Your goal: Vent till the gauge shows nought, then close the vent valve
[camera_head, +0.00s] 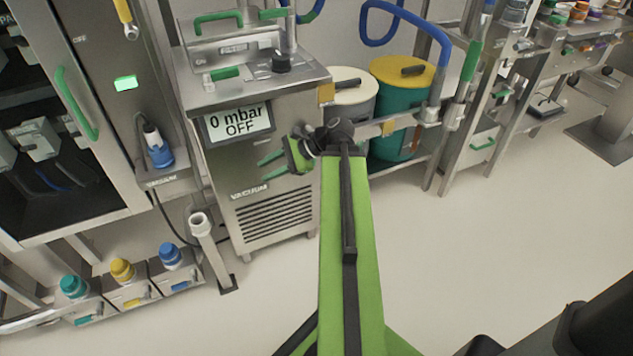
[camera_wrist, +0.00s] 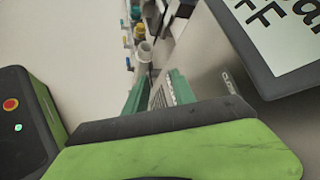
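The vacuum unit (camera_head: 290,112) stands left of centre in the head view. Its gauge display (camera_head: 239,124) reads "0 mbar OFF"; part of this display (camera_wrist: 285,35) fills the upper right of the wrist view. On the unit's top are a green lever (camera_head: 225,73) and a black knob (camera_head: 281,63); I cannot tell which is the vent valve. My gripper (camera_head: 268,163) is in front of the unit's front panel, below and right of the display. Its two green fingers are apart with nothing between them, as the wrist view (camera_wrist: 158,88) also shows. It appears clear of the lever and knob.
A cabinet (camera_head: 125,62) with a green handle (camera_head: 76,104) stands at left. Below it are several colour-capped containers (camera_head: 122,270) and a pipe stub (camera_head: 201,226). A yellow-lidded drum (camera_head: 402,72) stands behind my arm. The floor at right (camera_head: 490,240) is clear.

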